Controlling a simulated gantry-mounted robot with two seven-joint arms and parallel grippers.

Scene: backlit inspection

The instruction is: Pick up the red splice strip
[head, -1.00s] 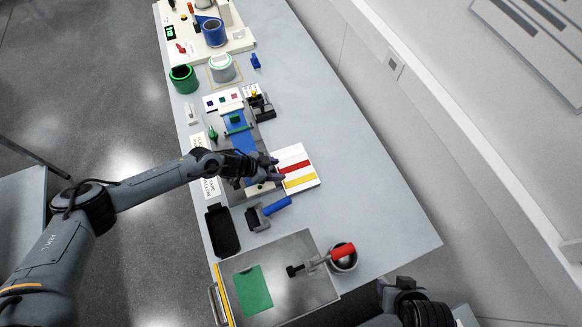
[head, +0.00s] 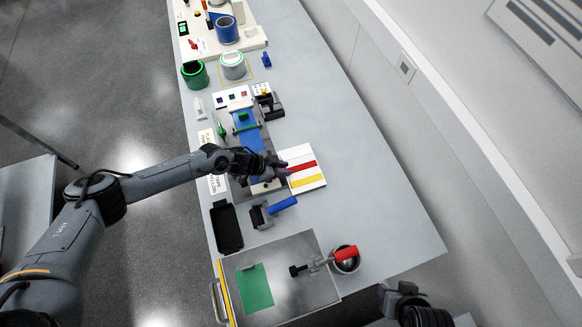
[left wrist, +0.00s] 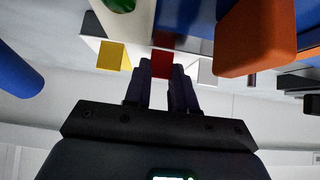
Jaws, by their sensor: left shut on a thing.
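The red splice strip (head: 302,166) lies on a white card between a white strip and a yellow strip (head: 307,180). My left gripper (head: 285,171) is at the left end of the red strip. In the left wrist view the red strip's end (left wrist: 162,63) shows between the two fingertips of the left gripper (left wrist: 162,74), which are shut on it. The yellow strip's end (left wrist: 114,56) is beside it, apart from the fingers. My right gripper (head: 400,289) shows only in part at the lower right edge, and its fingers are not clear.
A blue-handled tool (head: 272,209) and a black tray (head: 226,228) stand nearer on the table. The table right of the card is clear.

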